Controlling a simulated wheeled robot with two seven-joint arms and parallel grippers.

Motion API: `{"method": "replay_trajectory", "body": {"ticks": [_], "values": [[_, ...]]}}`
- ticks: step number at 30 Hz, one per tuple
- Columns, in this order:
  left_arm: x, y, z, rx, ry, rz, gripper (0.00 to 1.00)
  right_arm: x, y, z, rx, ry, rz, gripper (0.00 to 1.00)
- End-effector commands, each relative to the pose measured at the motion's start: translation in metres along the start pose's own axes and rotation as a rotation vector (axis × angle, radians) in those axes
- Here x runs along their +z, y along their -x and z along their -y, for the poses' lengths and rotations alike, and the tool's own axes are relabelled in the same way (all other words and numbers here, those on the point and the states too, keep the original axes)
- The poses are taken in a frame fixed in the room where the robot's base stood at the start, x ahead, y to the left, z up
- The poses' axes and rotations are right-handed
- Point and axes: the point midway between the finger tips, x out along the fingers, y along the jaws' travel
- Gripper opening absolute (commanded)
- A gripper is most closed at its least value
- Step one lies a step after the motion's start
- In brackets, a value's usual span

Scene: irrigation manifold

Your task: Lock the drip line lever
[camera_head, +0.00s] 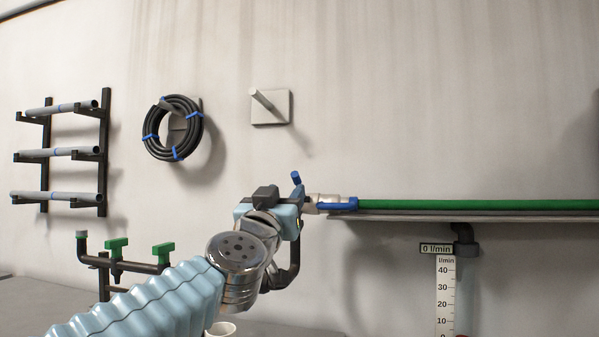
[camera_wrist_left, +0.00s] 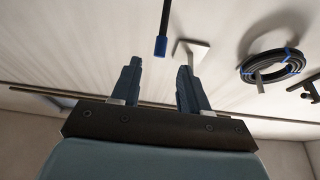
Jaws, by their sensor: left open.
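The lever shows in the head view as a short bright blue tip (camera_head: 297,178) rising just behind and above my left gripper (camera_head: 298,221). In the left wrist view the lever is a thin dark rod with a blue end (camera_wrist_left: 161,46). That end lies beyond the fingertips of my open left gripper (camera_wrist_left: 159,67), roughly in line with the gap, with nothing gripped. A pale metal coupling (camera_head: 325,198) with a blue part (camera_head: 342,204) joins the green drip line (camera_head: 470,204). The lever's base is hidden behind my gripper. My right gripper is out of view.
The green line runs along a grey ledge (camera_head: 400,216). A flow gauge (camera_head: 445,290) reading 0 l/min hangs below. A wall peg (camera_head: 271,106), a hose coil (camera_head: 173,128), a pipe rack (camera_head: 60,155) and green-handled valves (camera_head: 117,247) are further left.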

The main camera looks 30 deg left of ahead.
Motion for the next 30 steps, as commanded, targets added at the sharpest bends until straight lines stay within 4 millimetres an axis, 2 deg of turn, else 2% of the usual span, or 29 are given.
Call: {"method": "replay_trajectory", "body": {"ticks": [1, 6, 12, 17, 24, 25, 30], "values": [[-0.001, -0.014, -0.001, 0.001, 0.003, 0.002, 0.45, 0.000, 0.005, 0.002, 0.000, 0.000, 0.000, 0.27], [-0.002, -0.053, 0.000, 0.000, 0.002, 0.001, 0.45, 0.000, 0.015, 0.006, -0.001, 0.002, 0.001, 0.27], [-0.002, -0.083, 0.000, -0.001, 0.001, -0.001, 0.45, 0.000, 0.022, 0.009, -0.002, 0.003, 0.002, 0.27], [-0.001, -0.092, 0.000, -0.001, 0.001, -0.002, 0.45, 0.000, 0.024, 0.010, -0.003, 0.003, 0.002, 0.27], [-0.001, -0.092, 0.000, -0.001, 0.000, -0.002, 0.45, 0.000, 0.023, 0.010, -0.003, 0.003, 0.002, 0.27], [-0.001, -0.092, 0.000, -0.001, 0.000, -0.002, 0.43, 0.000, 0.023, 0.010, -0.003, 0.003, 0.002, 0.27], [-0.001, -0.092, 0.000, -0.001, 0.000, -0.002, 0.17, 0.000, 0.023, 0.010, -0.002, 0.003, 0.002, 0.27]]}}
